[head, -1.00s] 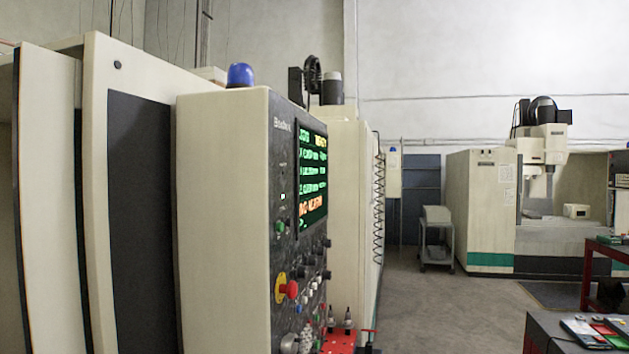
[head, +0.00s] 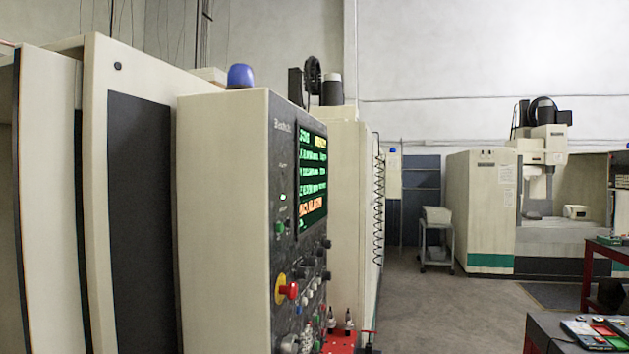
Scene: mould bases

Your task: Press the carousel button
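A machine control panel (head: 284,240) stands near me, seen at a steep angle in the head view. It has a lit screen (head: 313,178) with green and orange text. Below the screen are a red mushroom button on a yellow ring (head: 288,291), dark knobs (head: 322,246) and several small buttons (head: 308,290). A small green button (head: 279,227) sits left of the screen. I cannot tell which of them is the carousel button; the labels are too small to read. Neither of my grippers is in view.
A beige machine enclosure (head: 60,200) fills the left. A grey cart (head: 436,238) and another machine (head: 482,210) stand farther back. Worktables (head: 545,335) are at right; the floor (head: 430,310) between is clear.

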